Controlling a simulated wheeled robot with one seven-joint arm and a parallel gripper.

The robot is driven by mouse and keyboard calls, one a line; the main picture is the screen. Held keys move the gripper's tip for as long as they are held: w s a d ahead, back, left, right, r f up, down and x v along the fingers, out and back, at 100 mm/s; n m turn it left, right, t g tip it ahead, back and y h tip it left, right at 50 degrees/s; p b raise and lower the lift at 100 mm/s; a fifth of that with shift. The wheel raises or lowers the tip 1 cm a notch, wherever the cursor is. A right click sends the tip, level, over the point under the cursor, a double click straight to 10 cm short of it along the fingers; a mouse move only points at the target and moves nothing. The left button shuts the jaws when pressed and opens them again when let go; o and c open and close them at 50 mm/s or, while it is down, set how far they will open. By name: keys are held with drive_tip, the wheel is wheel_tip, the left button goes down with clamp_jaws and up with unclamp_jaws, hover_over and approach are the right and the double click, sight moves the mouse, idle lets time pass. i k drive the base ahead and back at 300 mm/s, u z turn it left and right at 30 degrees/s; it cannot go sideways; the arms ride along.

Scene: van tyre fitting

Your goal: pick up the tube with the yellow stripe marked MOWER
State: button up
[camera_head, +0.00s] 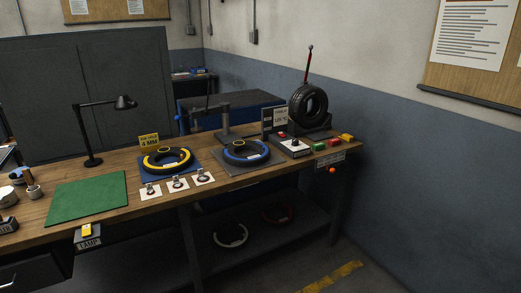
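A black ring-shaped tube with a yellow stripe (181,166) lies flat on a blue mat (207,174) on the wooden workbench. Its markings are too small to read, so I cannot tell whether it says MOWER. A tube with a blue stripe (262,158) lies to its right on a grey mat (229,170). On the dark shelf below are a tube with a white stripe (231,243) and one with a red stripe (277,220), both dim. My gripper is not in view.
Small parts on white cards (150,192) lie in front of the yellow-striped tube. A yellow sign (149,141) stands behind it, and a grey post fixture (225,125) behind the blue-striped tube. A lamp (91,130), green mat (88,197) and upright tyre (309,105) also occupy the bench.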

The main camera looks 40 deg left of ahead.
sight(149, 164)
drive_tip(key=u, duration=0.9)
drive_tip(key=i, duration=1.15)
drive_tip(key=u, duration=1)
drive_tip(key=i, duration=0.5)
drive_tip(key=u, duration=0.2)
